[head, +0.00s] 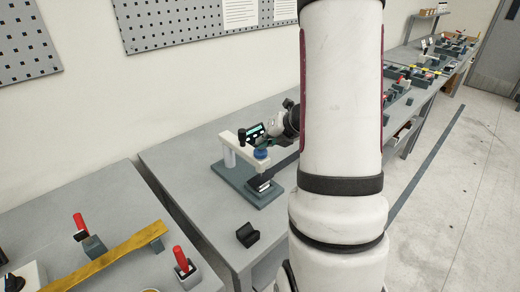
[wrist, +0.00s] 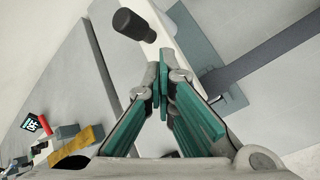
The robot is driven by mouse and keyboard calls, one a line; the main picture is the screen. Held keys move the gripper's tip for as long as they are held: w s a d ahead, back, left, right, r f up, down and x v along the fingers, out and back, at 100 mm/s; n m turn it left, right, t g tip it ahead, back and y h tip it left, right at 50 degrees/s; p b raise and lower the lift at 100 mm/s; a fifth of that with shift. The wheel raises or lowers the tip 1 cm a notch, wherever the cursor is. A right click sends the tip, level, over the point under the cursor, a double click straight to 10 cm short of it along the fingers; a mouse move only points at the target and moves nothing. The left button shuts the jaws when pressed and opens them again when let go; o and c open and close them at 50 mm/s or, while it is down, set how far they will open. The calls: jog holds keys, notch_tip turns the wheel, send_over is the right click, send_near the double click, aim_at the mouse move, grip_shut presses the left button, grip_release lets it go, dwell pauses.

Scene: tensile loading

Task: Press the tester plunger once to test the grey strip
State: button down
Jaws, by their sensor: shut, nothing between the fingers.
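The tester (head: 228,142) stands on the bench in the head view: a cream post and beam on a dark grey base (head: 232,176). A black knob (head: 242,136) rises from the beam, and a blue part (head: 261,154) sits under my gripper. I cannot tell which is the plunger. Dark clamp-like parts lie low on the base; I cannot make out the grey strip. My gripper (head: 256,132) is over the beam's right end. In the wrist view my gripper (wrist: 161,82) is shut and empty, its teal pads together, with the black knob (wrist: 135,25) beyond its tips, apart in the picture.
A black notched block (head: 247,236) sits on the bench in front of the tester. A nearer table at left holds a yellow bar (head: 110,258) and red-handled tools (head: 181,260). My arm hides the bench to the right. Bare bench (head: 185,160) lies left of the tester.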

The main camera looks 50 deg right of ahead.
jog(key=shift+f, duration=0.35)
jog(key=shift+r, duration=0.1)
dwell(0.4)
jog(key=shift+r+p, duration=0.7)
jog(key=shift+r, duration=0.45)
notch_tip(320, 180, up, 5)
jog(key=p, duration=0.3)
jog(key=shift+s+f+p, duration=0.1)
jog(key=shift+s+p, duration=0.05)
jog(key=shift+p, duration=0.15)
jog(key=shift+a+r, duration=0.1)
jog(key=shift+r, duration=0.1)
